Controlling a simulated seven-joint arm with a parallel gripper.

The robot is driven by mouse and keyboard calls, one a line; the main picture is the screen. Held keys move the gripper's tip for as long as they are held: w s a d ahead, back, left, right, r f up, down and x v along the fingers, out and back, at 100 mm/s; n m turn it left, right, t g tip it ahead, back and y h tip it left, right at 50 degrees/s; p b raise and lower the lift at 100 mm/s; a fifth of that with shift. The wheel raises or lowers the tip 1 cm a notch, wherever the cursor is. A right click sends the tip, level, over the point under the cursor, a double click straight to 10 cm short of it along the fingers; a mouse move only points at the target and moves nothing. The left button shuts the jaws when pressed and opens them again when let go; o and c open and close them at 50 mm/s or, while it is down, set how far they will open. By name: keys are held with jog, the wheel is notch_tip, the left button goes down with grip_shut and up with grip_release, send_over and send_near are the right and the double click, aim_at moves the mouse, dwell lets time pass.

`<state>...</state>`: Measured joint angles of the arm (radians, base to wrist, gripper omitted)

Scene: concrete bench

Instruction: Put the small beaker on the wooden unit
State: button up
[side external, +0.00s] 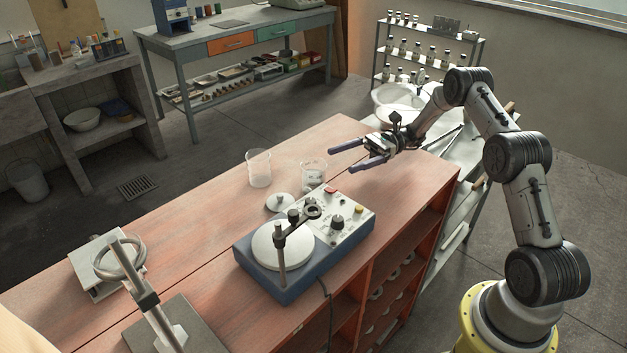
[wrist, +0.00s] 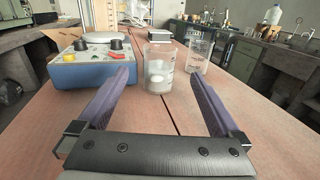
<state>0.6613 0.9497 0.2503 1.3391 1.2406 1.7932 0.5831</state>
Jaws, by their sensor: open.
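Two clear glass beakers stand upright on the reddish wooden unit (side external: 190,225), which has open shelves in its side. The nearer beaker (side external: 313,174) looks the shorter and holds something whitish; it also shows in the wrist view (wrist: 159,75). The other beaker (side external: 258,169) stands farther left and looks empty; in the wrist view it is behind and to the right (wrist: 199,52). My gripper (side external: 341,159) is open and empty, its fingers pointing at the nearer beaker from a short distance. In the wrist view that beaker lies between and beyond the fingertips.
A blue hotplate device (side external: 300,245) with knobs and a clamp post sits in front of the beakers. A pale lid (side external: 279,202) lies beside it. A stand (side external: 150,300) and a square device with a ring (side external: 105,262) are at the left. The wood between is clear.

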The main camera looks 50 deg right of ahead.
aim_at(304, 173)
jog(key=x, duration=1.3)
jog(key=shift+a+r, duration=0.1)
jog(key=shift+a, duration=0.05)
